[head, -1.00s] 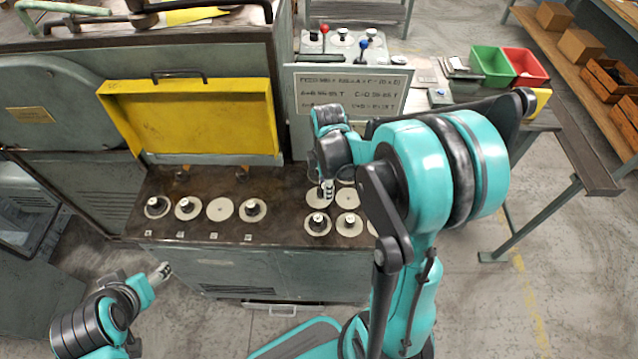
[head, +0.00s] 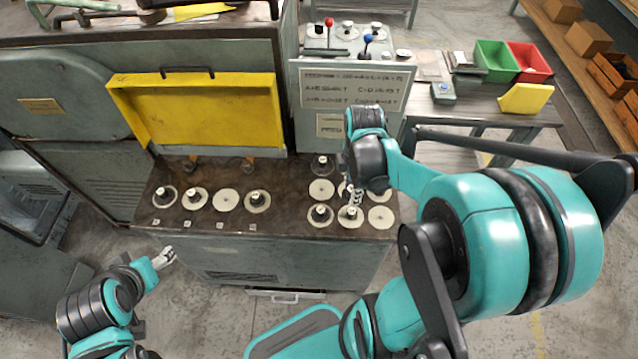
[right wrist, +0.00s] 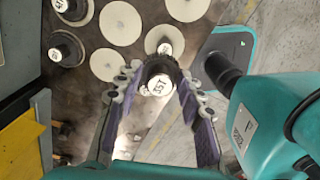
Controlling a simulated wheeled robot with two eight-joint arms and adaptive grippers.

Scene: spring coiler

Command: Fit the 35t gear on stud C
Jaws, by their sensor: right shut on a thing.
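The 35t gear shows in the right wrist view as a dark hub with a pale marked cap (right wrist: 158,86). My right gripper (right wrist: 158,92) is shut on it, one finger on each side. In the head view my right gripper (head: 354,200) points down over the right-hand group of gears and discs; I cannot tell whether the gear is clear of the surface. A row of studs lies at the left of the machine top; the third place from the left (head: 226,200) carries a pale disc without a dark hub. The stud letters are too small to read. My left gripper (head: 163,258) is off the machine's front left.
Hubbed gears stand on the row's other places, such as the fourth (head: 257,201). Pale discs (head: 380,218) and gears (head: 321,214) surround the right gripper. A raised yellow cover (head: 200,115) stands behind the row. A sign panel (head: 350,90) stands behind the right group.

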